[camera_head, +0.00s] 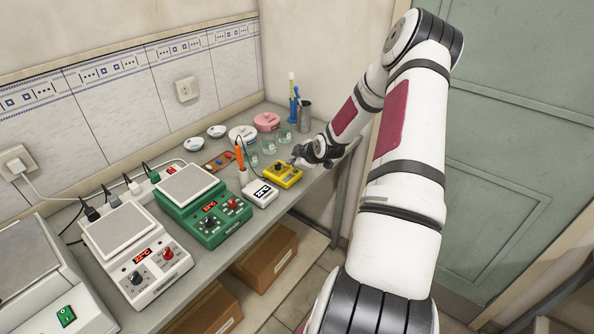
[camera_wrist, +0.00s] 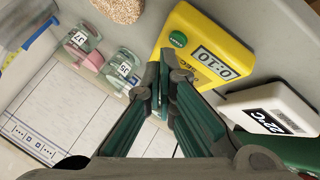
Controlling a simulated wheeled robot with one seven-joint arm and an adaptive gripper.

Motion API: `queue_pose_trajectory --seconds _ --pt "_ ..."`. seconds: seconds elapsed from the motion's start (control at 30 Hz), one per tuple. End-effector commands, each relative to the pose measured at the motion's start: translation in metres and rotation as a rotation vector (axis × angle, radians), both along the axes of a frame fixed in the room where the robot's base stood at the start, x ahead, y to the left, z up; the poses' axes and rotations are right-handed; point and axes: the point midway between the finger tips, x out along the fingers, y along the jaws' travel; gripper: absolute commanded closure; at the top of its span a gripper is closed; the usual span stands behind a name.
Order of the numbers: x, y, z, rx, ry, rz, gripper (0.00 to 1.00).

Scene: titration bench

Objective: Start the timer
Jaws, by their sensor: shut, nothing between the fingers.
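The yellow timer (camera_head: 283,176) lies on the bench near its front edge. In the wrist view the timer (camera_wrist: 190,24) shows a round green button (camera_wrist: 178,39) and a grey display (camera_wrist: 215,62) with digits that appear upside down and hard to read exactly. My gripper (camera_head: 298,160) is just behind and to the right of the timer in the head view. In the wrist view my gripper (camera_wrist: 167,58) is shut and empty. Its fingertips overlap the timer's edge in that view, just below the green button. I cannot tell whether they touch the timer.
A white thermometer reading 22°C (camera_wrist: 272,106) stands beside the timer. Small glass beakers (camera_wrist: 124,68) stand on the other side. Green (camera_head: 207,228) and white (camera_head: 153,286) hotplates fill the bench's left. A dark cup (camera_head: 305,116) stands at the back.

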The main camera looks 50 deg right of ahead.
Motion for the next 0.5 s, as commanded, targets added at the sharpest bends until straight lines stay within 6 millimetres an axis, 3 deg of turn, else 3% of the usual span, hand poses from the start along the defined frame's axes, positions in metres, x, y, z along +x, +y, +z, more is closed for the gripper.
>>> queue_pose_trajectory --seconds 0.5 --pt "-0.0001 0.0007 0.0083 0.000 -0.001 0.001 1.00"
